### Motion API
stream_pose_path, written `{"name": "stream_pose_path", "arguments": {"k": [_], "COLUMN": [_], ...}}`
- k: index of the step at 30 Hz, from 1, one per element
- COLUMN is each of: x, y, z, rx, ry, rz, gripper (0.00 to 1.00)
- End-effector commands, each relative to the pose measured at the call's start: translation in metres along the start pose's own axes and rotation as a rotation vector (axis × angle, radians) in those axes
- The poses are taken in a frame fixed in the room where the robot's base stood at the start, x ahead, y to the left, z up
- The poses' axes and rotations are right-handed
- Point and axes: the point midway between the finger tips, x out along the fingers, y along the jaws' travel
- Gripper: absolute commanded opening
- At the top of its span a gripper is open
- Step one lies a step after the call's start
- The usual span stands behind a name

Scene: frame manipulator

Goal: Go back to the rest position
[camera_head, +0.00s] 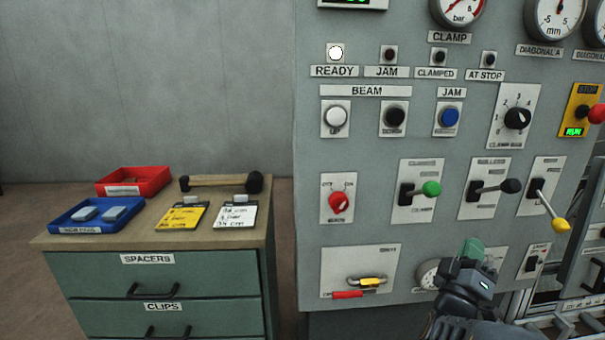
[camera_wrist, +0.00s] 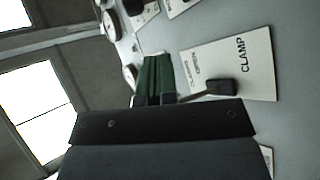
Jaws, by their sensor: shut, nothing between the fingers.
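My gripper (camera_head: 472,250) is at the lower right of the head view, in front of the lower part of the grey control panel (camera_head: 375,225). Its green fingers (camera_wrist: 154,80) are together and empty in the wrist view. I cannot tell whether the fingers touch the lever. My gripper partly covers a small gauge (camera_head: 427,273) in the head view.
Levers with green (camera_head: 431,188), black (camera_head: 510,186) and yellow (camera_head: 560,225) knobs stick out above my gripper. A yellow padlock-like piece (camera_head: 369,282) is to its left. A green drawer cabinet (camera_head: 150,285) at left bears a red bin (camera_head: 150,177), a blue bin (camera_head: 70,229) and a mallet (camera_head: 215,181).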

Motion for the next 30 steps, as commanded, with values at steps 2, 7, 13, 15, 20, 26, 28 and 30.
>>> {"name": "stream_pose_path", "arguments": {"k": [2, 7, 13, 15, 20, 26, 28, 30], "x": [0.017, 0.021, -0.012, -0.029, -0.068, -0.102, -0.109, -0.115], "y": [0.004, -0.013, -0.011, -0.002, 0.031, 0.077, 0.089, 0.098], "z": [-0.030, -0.087, -0.146, -0.162, -0.187, -0.198, -0.200, -0.200], "rx": [0.098, 0.324, 0.478, 0.495, 0.473, 0.385, 0.357, 0.335], "ry": [-0.016, -0.128, -0.373, -0.484, -0.748, -1.022, -1.086, -1.135], "rz": [-0.139, -0.533, -0.970, -1.099, -1.318, -1.439, -1.456, -1.465], "gripper": [0.00, 0.00, 0.00, 0.00, 0.00, 0.00, 0.00, 0.00]}}
